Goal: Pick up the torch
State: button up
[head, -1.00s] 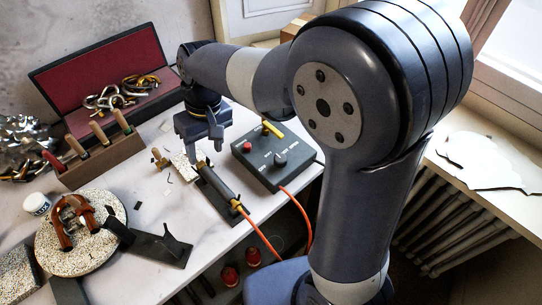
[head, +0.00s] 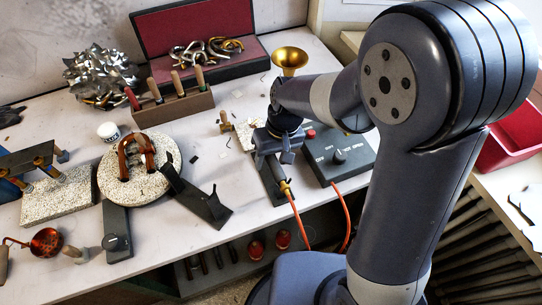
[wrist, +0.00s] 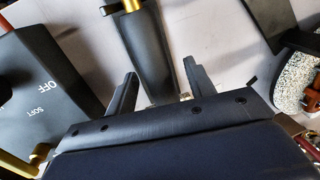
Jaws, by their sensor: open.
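The torch has a black handle (wrist: 148,55) with a brass fitting and an orange hose. In the head view, the lower part of the torch (head: 275,182) shows on the white bench, and my gripper hides its far end. My gripper (head: 275,152) is directly over it. In the wrist view, my gripper (wrist: 160,88) is open, with one finger on each side of the handle. The handle runs between the fingers toward the palm. I cannot tell whether either finger touches it.
A dark control box (head: 338,158) with a red button stands close on the right. A black angled bracket (head: 200,198) and a round speckled slab (head: 112,188) with a brown strap piece lie to the left. A wooden tool rack (head: 180,108) and an open red-lined case (head: 165,75) are behind.

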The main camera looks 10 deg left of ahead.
jog(key=shift+f, duration=0.2)
jog(key=c, duration=1)
jog(key=shift+c, duration=0.2)
jog(key=shift+r, duration=0.15)
